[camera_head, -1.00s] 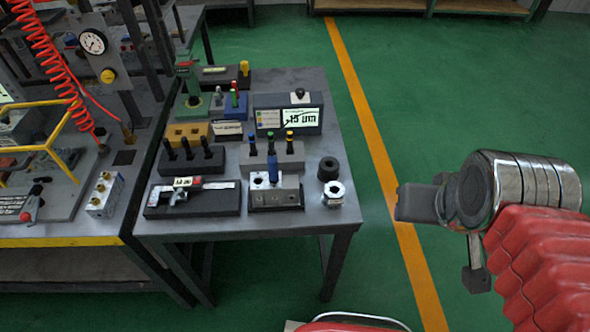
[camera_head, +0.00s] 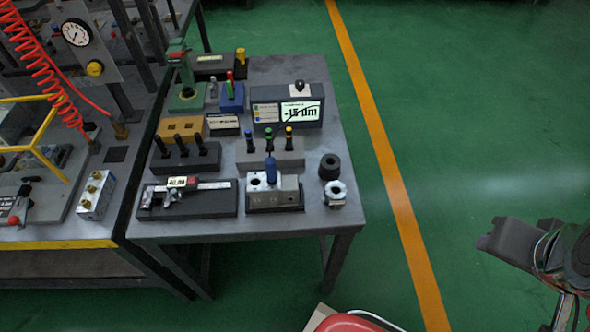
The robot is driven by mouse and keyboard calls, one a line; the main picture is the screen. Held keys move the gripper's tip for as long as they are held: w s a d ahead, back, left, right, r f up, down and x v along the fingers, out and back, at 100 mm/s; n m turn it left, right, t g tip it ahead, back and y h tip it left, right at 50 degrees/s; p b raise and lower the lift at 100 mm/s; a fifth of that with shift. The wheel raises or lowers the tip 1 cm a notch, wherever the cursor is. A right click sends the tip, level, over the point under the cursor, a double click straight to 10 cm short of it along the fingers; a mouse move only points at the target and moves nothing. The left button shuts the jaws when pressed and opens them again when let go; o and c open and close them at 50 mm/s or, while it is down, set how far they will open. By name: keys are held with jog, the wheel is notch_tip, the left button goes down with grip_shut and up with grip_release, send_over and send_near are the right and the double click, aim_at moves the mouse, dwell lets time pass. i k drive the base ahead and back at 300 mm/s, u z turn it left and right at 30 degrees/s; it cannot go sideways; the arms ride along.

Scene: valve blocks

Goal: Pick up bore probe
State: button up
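A blue-handled probe (camera_head: 270,171), which looks like the bore probe, stands upright in the grey metal valve block (camera_head: 288,193) at the front of the side table. Its lower end is hidden inside the block. Behind it, a grey rack (camera_head: 282,160) holds several dark pins with blue, green and yellow tops. My gripper (camera_head: 497,236) is at the far right, over the green floor, well away from the table and the probe. Its dark fingers point left and nothing shows in them. Their gap is not clear.
A gauge box with a lit display (camera_head: 287,112) stands behind the rack. A digital caliper (camera_head: 187,187) lies left of the block. A black ring (camera_head: 329,167) and a metal ring (camera_head: 336,193) stand to its right. The floor between table and gripper is clear.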

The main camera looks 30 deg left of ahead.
aim_at(270, 167)
jog(key=z, duration=0.35)
jog(key=k, duration=1.6)
jog(key=u, duration=1.6)
jog(key=i, duration=0.9)
